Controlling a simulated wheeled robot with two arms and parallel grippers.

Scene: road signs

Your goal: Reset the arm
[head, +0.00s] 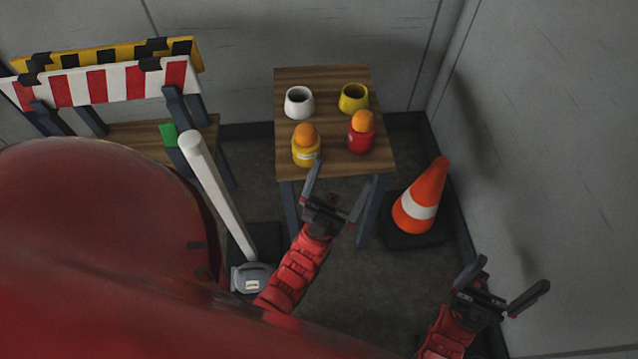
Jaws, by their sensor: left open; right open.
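My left gripper (338,188) is open and empty, just in front of the near edge of a small wooden table (325,88). My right gripper (508,283) is open and empty at the lower right, over the floor and near the right wall. On the table stand a white cup (299,103) and a yellow cup (353,98) at the back. In front of them are a yellow container (306,155) and a red container (361,138), each with an orange ball-like top.
A traffic cone (424,196) stands on the floor right of the table. A white post (215,190) on a grey base (251,278) stands left of my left arm. Striped barriers (110,82) and a wooden bench (140,140) are at the left. Walls close off the back and right.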

